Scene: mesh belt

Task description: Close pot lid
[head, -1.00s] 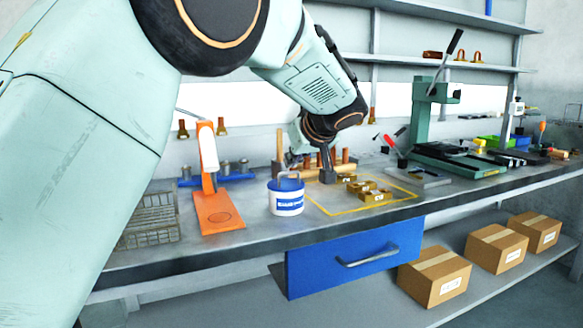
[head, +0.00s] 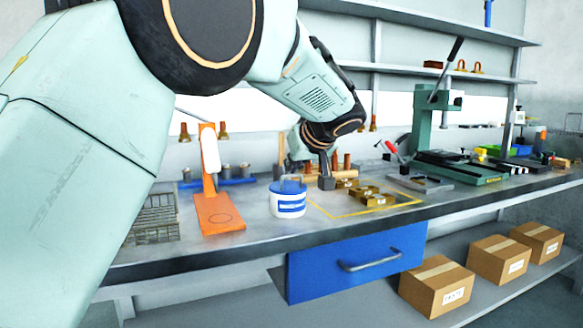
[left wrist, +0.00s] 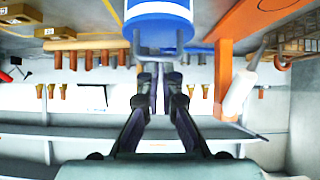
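The white pot (head: 287,204) with a blue band stands on the bench, in front of my left arm's wrist. Its blue top (head: 289,187) shows at its rim; whether the lid sits fully shut cannot be told. In the left wrist view, which is upside down, the pot (left wrist: 158,10) is at the top, with a grey loop (left wrist: 155,53) at its blue rim. My left gripper (left wrist: 159,76) points at that loop with its two fingers apart. The fingertips are close to it; contact is unclear. My right gripper is not in view.
An orange stand (head: 221,214) and a wire basket (head: 153,220) are left of the pot. Brass blocks (head: 371,196) lie inside a yellow outline to its right. A green press (head: 425,120) stands farther right. A blue drawer (head: 350,262) hangs below the bench edge.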

